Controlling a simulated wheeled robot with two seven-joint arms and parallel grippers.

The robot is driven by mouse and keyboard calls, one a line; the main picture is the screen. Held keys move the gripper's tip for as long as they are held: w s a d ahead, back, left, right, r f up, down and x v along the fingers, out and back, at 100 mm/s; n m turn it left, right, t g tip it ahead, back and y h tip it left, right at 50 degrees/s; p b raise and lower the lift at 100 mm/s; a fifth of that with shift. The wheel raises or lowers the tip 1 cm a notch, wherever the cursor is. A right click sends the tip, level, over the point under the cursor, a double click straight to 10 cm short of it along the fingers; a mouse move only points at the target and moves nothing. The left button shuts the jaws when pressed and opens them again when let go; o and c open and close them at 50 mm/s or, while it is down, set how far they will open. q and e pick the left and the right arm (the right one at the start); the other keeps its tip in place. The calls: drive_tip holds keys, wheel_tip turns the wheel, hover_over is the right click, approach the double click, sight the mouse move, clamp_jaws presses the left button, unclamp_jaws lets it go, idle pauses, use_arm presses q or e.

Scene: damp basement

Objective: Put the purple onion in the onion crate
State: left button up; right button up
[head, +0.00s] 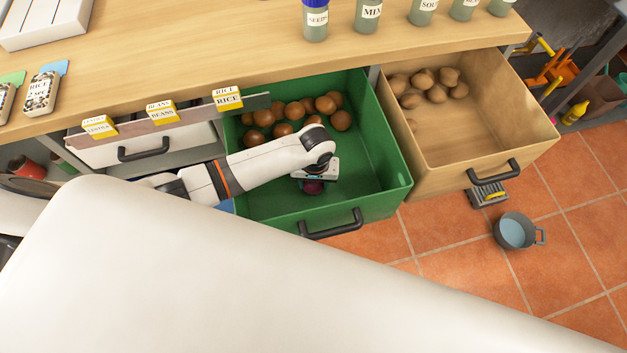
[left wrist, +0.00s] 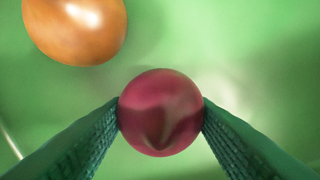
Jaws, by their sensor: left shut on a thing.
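The purple onion (left wrist: 160,122) is small, round and glossy, between the two green fingers of my left gripper (head: 313,181) in the left wrist view. Both fingertips touch its sides. In the head view the onion (head: 313,188) shows just below the gripper, inside the open green crate drawer (head: 392,158), toward its front. Several brown onions (head: 285,129) lie at the back of this green crate. One brown onion (left wrist: 76,28) shows large at the upper left of the left wrist view. I cannot tell whether the purple onion touches the crate floor. My right gripper is not in view.
An open tan drawer (head: 475,140) with several potatoes (head: 430,86) stands right of the green crate. Jars (head: 369,14) stand on the wooden counter (head: 200,60). A grey pot (head: 514,231) is on the tiled floor.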

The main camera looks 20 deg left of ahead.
use_arm(q)
drive_tip(key=shift+f, duration=0.15)
drive_tip(key=o, duration=1)
wheel_tip(320, 180, up, 12)
drive_tip(key=p, duration=0.2)
drive_tip(key=shift+d+r, duration=0.2)
